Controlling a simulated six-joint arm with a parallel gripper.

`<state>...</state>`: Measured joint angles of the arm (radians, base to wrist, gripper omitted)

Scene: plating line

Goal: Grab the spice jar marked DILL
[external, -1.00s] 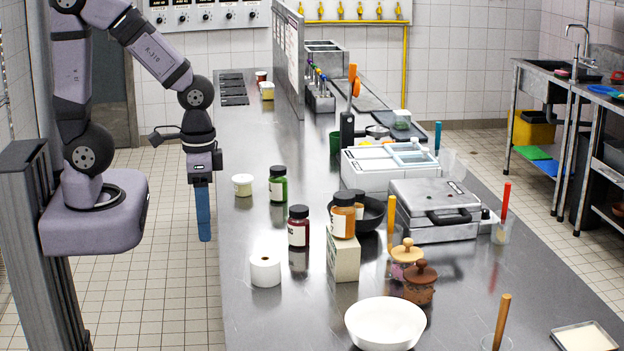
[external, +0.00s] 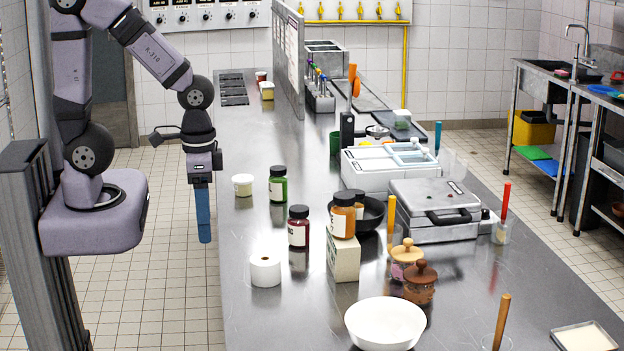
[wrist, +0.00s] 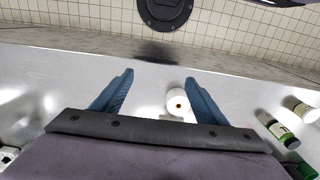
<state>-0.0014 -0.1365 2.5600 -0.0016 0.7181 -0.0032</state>
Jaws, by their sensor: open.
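Several black-lidded spice jars stand on the steel counter in the external view: a green jar (external: 278,185), a dark red jar (external: 298,227), and an orange jar (external: 343,216) raised on a small box (external: 343,258). Their label words are too small to read, so I cannot tell which is DILL. My gripper (external: 204,225) hangs with its blue fingers down, left of the counter's near-left edge in the picture, apart from all jars. In the wrist view my gripper (wrist: 158,95) is open and empty. A labelled jar (wrist: 283,134) shows at the right there, its label unreadable.
A white paper roll (external: 265,271) and white tub (external: 243,185) stand near the counter's left edge. The roll (wrist: 177,107) shows between my fingers in the wrist view. A dark pan (external: 371,213), wooden-lidded jars (external: 419,286) and white bowl (external: 385,324) crowd the right side.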

